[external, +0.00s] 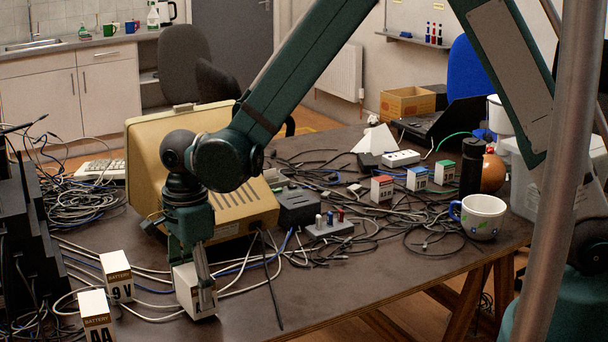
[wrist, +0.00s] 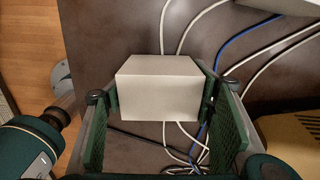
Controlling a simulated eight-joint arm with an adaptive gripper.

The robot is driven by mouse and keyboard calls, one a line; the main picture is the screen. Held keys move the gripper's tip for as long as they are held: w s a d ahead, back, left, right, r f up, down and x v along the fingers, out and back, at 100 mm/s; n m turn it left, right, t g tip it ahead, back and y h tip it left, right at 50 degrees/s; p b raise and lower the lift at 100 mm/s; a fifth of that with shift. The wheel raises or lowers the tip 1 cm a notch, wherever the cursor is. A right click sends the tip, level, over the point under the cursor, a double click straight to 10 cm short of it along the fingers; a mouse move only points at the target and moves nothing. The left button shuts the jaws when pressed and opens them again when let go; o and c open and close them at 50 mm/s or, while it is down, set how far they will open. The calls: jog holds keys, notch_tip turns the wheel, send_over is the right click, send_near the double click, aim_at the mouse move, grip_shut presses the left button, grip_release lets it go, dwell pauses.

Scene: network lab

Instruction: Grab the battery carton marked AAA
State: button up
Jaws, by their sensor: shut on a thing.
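My gripper (external: 198,268) points down at the table's front and is shut on a small white carton (external: 188,299). In the wrist view the carton (wrist: 158,95) sits between the two green-padded fingers, with its plain pale top and one side showing. A finger covers most of its front in the external view, so I cannot read its marking. I cannot tell whether it touches the table. A carton marked 9V (external: 117,277) stands to its left, and a carton marked AA (external: 97,318) stands nearer the front edge.
A beige monitor (external: 150,150) stands behind my gripper. Loose cables (external: 80,205) cover much of the table (external: 330,290). Small boxes with red (external: 382,189), blue (external: 417,180) and green (external: 444,173) tops stand farther right, near a mug (external: 482,218). The table's front middle is mostly clear.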

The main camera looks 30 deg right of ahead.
notch_tip(320, 180, up, 9)
jog(key=shift+p, duration=0.8)
jog(key=shift+a, duration=0.1)
